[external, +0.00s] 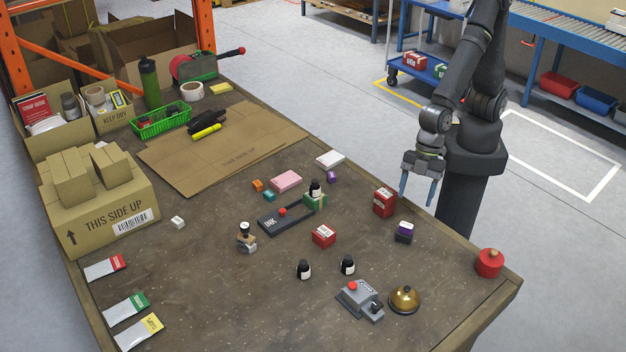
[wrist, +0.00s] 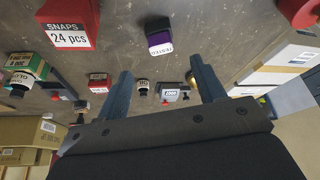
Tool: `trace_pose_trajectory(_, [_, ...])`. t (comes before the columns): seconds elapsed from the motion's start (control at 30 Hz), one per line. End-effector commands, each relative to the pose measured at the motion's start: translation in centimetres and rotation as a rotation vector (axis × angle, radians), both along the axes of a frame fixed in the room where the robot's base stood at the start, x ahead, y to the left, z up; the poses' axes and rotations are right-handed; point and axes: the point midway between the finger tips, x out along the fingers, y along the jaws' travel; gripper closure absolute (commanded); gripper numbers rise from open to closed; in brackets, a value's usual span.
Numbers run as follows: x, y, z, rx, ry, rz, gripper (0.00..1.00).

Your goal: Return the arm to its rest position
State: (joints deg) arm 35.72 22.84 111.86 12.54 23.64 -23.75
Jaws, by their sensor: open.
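My gripper (external: 418,186) hangs at the table's right back edge in the external view, fingers pointing down, spread apart and empty. In the wrist view its two fingers (wrist: 160,82) stand apart with nothing gripped between them. My arm rises above the gripper from its dark base behind the table. A red box (external: 384,202) stands on the table left of the gripper; in the wrist view it reads "SNAPS 24 pcs" (wrist: 68,22).
The table (external: 215,290) holds an ink rack (external: 270,222), another red box (external: 323,236), dark bottles (external: 304,269), a grey device with a red button (external: 358,297), a brass bell (external: 404,300) and a red round object (external: 489,263). Cartons (external: 95,205) stand at left. The table's lower middle is bare.

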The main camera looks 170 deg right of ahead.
Motion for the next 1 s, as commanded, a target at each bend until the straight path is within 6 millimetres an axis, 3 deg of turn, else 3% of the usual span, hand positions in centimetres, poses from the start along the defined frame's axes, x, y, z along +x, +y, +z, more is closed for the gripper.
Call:
trace_pose_trajectory(0.1, [0.6, -0.2, -2.0, 0.005, 0.007, 0.0, 0.37])
trace_pose_trajectory(0.83, [4.0, -1.6, -11.2, 0.003, 0.005, -0.001, 0.37])
trace_pose_trajectory(1.0, [4.1, -1.7, -7.7, -0.001, -0.002, 0.001, 0.37])
